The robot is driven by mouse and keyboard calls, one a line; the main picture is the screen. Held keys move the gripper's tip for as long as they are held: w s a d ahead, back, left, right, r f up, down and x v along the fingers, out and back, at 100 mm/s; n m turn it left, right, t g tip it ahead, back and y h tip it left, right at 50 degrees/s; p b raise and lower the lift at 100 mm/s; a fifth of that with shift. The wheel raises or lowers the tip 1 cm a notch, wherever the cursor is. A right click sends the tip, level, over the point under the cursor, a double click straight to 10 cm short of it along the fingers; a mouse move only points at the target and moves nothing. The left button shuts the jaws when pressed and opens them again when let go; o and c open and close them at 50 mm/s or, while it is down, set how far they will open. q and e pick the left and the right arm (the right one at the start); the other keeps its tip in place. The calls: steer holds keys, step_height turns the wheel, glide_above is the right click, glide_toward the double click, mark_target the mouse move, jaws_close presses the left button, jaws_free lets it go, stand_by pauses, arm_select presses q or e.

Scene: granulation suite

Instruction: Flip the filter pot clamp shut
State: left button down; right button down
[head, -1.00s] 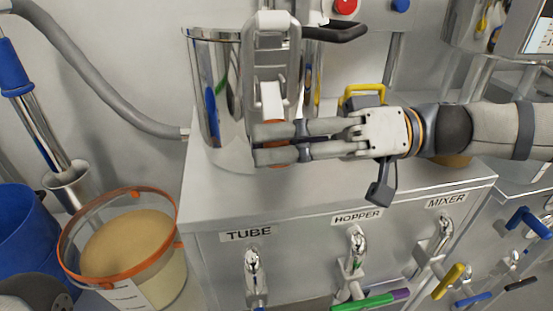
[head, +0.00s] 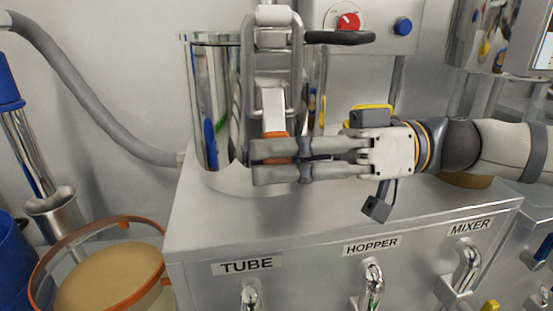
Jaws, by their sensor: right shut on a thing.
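The filter pot (head: 207,105) is a shiny steel cylinder standing upright on the steel cabinet. Its clamp (head: 297,70) is a grey metal loop on the pot's front, reaching up to the rim. A pale lever (head: 272,105) hangs down inside the loop and ends in an orange tip (head: 277,134). My right gripper (head: 256,162) reaches in from the right, its fingers lying across the lower end of the lever. It is shut on the clamp lever at the orange tip, which the fingers partly hide. My left gripper is not in view.
A black handle (head: 340,37) sticks out right of the clamp. Behind are a red knob (head: 348,21) and a blue button (head: 403,26). The cabinet (head: 225,222) has a clear top at front left. An orange-rimmed tub of powder (head: 108,285) stands lower left.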

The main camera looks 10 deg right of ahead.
steer(key=c, duration=1.6)
jaws_free()
steer(key=shift+o, duration=0.2)
steer(key=shift+r, duration=0.1)
